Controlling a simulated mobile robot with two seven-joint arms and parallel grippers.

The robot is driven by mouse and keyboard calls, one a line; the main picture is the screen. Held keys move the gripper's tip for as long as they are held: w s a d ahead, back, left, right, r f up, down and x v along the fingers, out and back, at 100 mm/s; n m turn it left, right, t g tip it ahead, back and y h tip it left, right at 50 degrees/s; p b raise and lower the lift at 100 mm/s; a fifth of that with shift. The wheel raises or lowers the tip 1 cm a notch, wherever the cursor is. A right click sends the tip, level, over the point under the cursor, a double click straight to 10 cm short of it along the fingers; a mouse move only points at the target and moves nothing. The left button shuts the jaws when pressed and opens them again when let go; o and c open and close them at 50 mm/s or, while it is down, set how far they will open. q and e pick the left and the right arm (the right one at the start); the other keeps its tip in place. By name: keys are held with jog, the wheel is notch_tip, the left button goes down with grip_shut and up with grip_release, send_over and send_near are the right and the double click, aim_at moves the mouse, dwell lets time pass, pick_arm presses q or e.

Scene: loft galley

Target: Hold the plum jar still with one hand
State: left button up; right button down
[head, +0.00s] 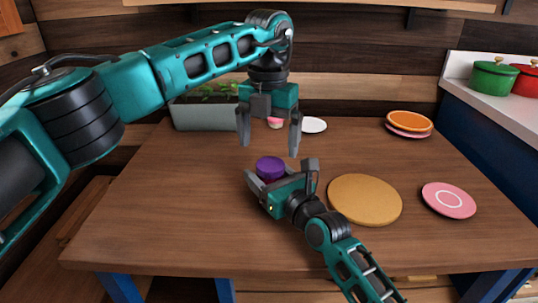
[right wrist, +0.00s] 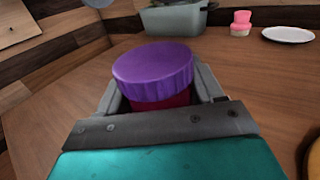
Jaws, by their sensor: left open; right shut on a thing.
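The plum jar (head: 270,167) stands on the wooden table with a purple ribbed lid on top. In the right wrist view the jar (right wrist: 155,72) shows its purple lid and a dark red body below it. My right gripper (head: 280,178) is shut on the jar's body, with a finger on each side below the lid. The lower part of the jar is hidden by the gripper. My left gripper (head: 269,142) is open and empty, pointing down above and just behind the jar, with its fingers apart.
A round tan board (head: 365,200) and a pink plate (head: 449,200) lie to the right. Orange and pink plates (head: 409,121) are stacked at the back right. A grey planter (head: 203,115), a pink-topped item (head: 275,123) and a white plate (head: 313,125) stand behind. The table's left front is clear.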

pick_arm(q)
jog(key=shift+w+a+r, duration=0.1)
jog(key=shift+r, duration=1.15)
pick_arm(e)
jog(key=shift+c, duration=0.4)
grip_release()
jog(key=shift+f, duration=0.15)
jog(key=shift+s+d, duration=0.1)
pick_arm(q)
jog(key=shift+r, duration=0.2)
pick_arm(e)
jog(key=shift+s+d, duration=0.25)
jog(key=shift+s, duration=0.05)
pick_arm(q)
notch_tip(320, 180, up, 2)
jog(key=p, duration=0.2)
jog(key=shift+r+p, duration=0.2)
jog(key=shift+p, duration=0.2)
pick_arm(e)
jog(key=v, duration=1.2)
